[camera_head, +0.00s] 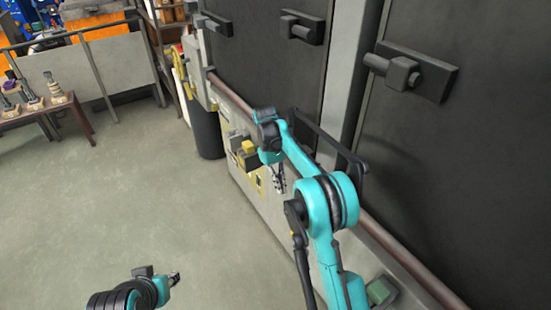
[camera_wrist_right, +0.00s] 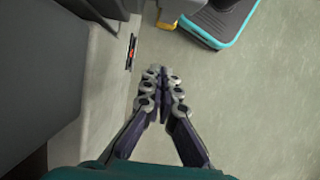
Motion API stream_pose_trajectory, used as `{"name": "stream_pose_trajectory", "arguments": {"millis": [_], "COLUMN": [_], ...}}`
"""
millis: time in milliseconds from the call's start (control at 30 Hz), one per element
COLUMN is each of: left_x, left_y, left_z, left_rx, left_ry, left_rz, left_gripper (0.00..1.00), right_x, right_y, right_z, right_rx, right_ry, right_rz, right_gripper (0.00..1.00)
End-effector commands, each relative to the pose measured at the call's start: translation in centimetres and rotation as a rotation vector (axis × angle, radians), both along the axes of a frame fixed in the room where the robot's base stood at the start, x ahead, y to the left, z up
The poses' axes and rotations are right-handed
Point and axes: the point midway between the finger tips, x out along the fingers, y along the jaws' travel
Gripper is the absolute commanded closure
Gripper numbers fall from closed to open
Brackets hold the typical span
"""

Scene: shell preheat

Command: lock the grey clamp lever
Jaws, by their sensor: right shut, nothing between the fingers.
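Dark clamp-like latches with grey block ends sit on the dark door panels: one at the right (camera_head: 402,72), one in the middle (camera_head: 297,28) and one at the left (camera_head: 214,23). I cannot tell which of them, if any, is the grey clamp lever. My right gripper (camera_head: 279,181) hangs low beside the pale cabinet front, below and apart from these latches. In the right wrist view its fingers (camera_wrist_right: 162,88) are together and empty, pointing at the floor. My left gripper (camera_head: 175,278) is at the bottom left, over open floor; its fingers are too small to read.
A brown rail (camera_head: 395,252) runs along the cabinet's top edge, close to my right arm. A yellow and black fitting (camera_head: 247,153) juts from the cabinet front. A black bin (camera_head: 207,135) stands behind it. A wooden table (camera_head: 50,113) is at far left. The floor (camera_head: 140,195) is clear.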

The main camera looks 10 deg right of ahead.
Motion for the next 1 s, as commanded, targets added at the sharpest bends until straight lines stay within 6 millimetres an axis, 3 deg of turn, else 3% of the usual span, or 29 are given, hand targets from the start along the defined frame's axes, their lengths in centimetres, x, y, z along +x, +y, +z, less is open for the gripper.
{"name": "stream_pose_trajectory", "arguments": {"millis": [33,200,400,1000], "left_x": [0.0,0.0,0.0,0.0], "left_y": [0.0,0.0,0.0,0.0], "left_z": [0.7,1.7,2.5,2.6], "left_rx": [0.000,0.000,0.000,0.000], "left_ry": [0.000,0.000,0.000,0.000], "left_rz": [0.000,0.000,0.000,0.000], "left_gripper": [0.69,0.69,0.69,0.69], "right_x": [0.4,1.7,2.6,2.7], "right_y": [0.2,0.6,1.0,1.0], "right_z": [1.6,5.2,7.9,9.0], "right_rx": [0.000,0.000,0.000,0.001], "right_ry": [0.000,0.000,0.000,-0.010], "right_rz": [0.000,0.001,0.001,-0.002], "right_gripper": [1.00,1.00,1.00,1.00]}}
